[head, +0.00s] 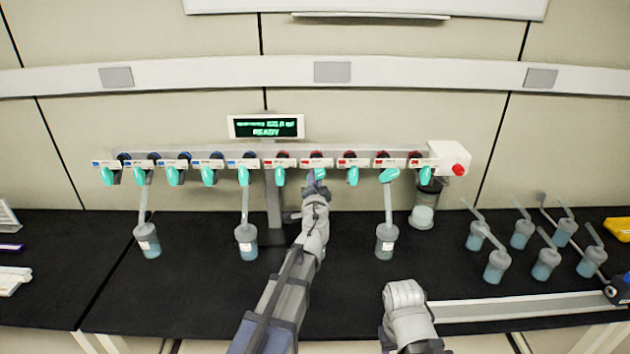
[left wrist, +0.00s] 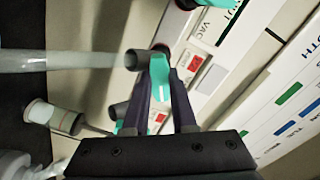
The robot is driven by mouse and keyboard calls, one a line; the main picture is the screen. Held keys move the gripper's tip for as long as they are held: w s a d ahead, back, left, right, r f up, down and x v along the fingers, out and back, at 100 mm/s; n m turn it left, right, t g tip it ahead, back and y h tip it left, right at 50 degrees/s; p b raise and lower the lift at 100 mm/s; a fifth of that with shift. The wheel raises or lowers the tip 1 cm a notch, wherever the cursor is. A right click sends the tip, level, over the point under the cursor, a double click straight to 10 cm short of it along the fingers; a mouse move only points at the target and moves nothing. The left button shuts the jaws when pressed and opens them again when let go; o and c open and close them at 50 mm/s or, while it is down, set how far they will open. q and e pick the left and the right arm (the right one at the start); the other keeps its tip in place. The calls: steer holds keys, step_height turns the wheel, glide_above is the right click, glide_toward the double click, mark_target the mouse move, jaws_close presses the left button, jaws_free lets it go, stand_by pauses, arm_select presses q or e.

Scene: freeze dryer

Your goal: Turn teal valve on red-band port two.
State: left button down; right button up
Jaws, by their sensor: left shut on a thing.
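The manifold carries a row of ports, blue-banded on the left and red-banded on the right, each with a teal valve handle. The teal valve on red-band port two (head: 320,173) is mostly hidden by my left gripper (head: 316,184). In the left wrist view this teal handle (left wrist: 160,78) sits between the two dark fingers of my left gripper (left wrist: 162,95), which are shut on it. The handle on red-band port four (head: 389,175) is turned more sideways than the others. Part of my right arm shows low in the head view; its fingers do not show.
Flasks hang below the manifold at left (head: 147,242), middle (head: 246,240) and right (head: 386,240). A dark-topped container (head: 423,212) stands under the right end. Several loose flasks (head: 497,267) stand at right. The display (head: 266,127) reads READY. Black bench (head: 190,290) is clear at front left.

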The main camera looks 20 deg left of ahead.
stand_by(0.5)
arm_select(q)
steer(key=n, duration=0.6)
steer(key=shift+d+f, duration=0.15)
steer(key=n, duration=0.6)
steer(key=shift+w+d, duration=0.1)
steer(key=shift+d, duration=0.05)
steer(key=n, duration=0.6)
steer(key=shift+d+n, duration=0.15)
steer(key=shift+n, duration=0.15)
steer(key=n, duration=0.5)
steer(key=shift+n, duration=0.3)
steer(key=c, duration=0.7)
jaws_free()
steer(key=shift+d, duration=0.1)
